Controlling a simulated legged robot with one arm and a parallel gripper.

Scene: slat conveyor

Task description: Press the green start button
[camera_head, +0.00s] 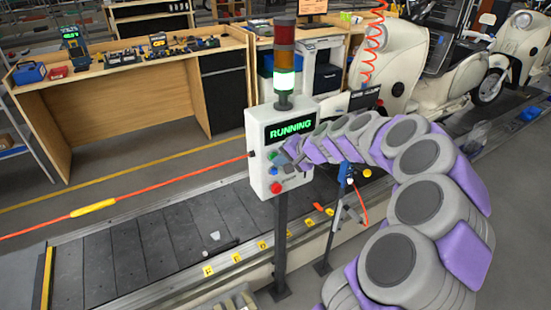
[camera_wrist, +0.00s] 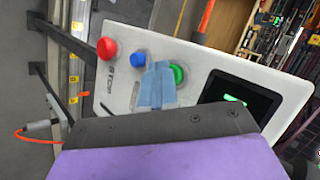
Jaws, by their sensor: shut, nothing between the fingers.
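The white control box (camera_head: 264,126) stands on a dark post, its screen reading RUNNING in green. In the wrist view its face (camera_wrist: 122,90) looks turned sideways. The green start button (camera_wrist: 180,73) glows there, partly covered by my gripper's light-blue fingertips (camera_wrist: 156,88). In the head view my gripper (camera_head: 288,152) is at the front of the box by the buttons. It is shut and empty. I cannot tell whether the tips touch the green button. The blue button (camera_wrist: 138,60) and the red STOP button (camera_wrist: 106,48) sit in line with it.
The signal tower (camera_head: 284,60) above the box has its green-white section lit. The slat conveyor (camera_head: 130,255) lies behind the post, with an orange pull cord (camera_head: 150,190) above it. A post with a blue tool (camera_head: 345,175) stands just right of the box.

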